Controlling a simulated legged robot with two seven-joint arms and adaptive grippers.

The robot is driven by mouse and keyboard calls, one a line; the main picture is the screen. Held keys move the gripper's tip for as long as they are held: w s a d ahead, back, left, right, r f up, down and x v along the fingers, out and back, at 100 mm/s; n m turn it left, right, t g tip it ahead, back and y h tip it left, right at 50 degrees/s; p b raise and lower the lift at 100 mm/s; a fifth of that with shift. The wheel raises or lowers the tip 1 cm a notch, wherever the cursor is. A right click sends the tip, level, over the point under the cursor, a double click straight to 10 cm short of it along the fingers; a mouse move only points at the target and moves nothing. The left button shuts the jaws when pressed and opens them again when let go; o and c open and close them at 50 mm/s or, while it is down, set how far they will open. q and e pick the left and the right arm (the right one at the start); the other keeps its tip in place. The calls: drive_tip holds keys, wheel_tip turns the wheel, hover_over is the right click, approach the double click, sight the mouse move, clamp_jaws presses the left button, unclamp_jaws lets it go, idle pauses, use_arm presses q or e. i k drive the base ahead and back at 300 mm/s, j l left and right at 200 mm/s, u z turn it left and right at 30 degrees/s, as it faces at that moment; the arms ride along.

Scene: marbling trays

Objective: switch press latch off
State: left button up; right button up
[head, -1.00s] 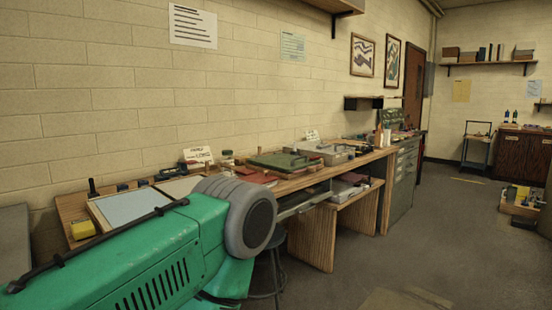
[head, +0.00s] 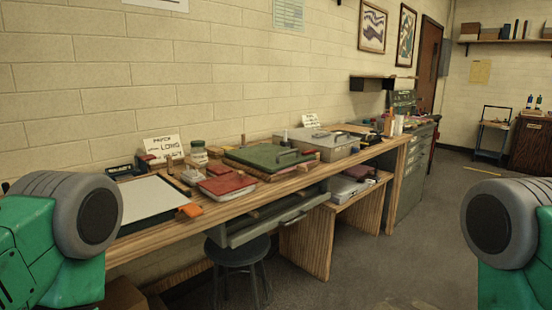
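A flat press with a green top board (head: 262,157) lies on the long wooden bench, in the middle of the head view. A dark bar-shaped handle (head: 290,159) shows at its right part. I cannot make out for sure which part is the latch, or how it is set. Neither of my grippers shows; only green arm parts with grey round joints stand at the left and right edges. They are well apart from the press.
On the wooden bench (head: 150,243) are a pale tray (head: 150,200), red pads (head: 226,184), an orange block (head: 190,211), a jar (head: 198,152) and a grey box (head: 325,145). An open drawer (head: 275,218) juts out above a dark stool (head: 236,254). The floor (head: 400,255) at right is clear.

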sight(309, 152)
drive_tip(key=i+l, duration=0.3)
drive_tip(key=i, duration=0.2)
drive_tip(key=i+l, duration=0.3)
drive_tip(key=i, duration=0.2)
drive_tip(key=u, duration=0.05)
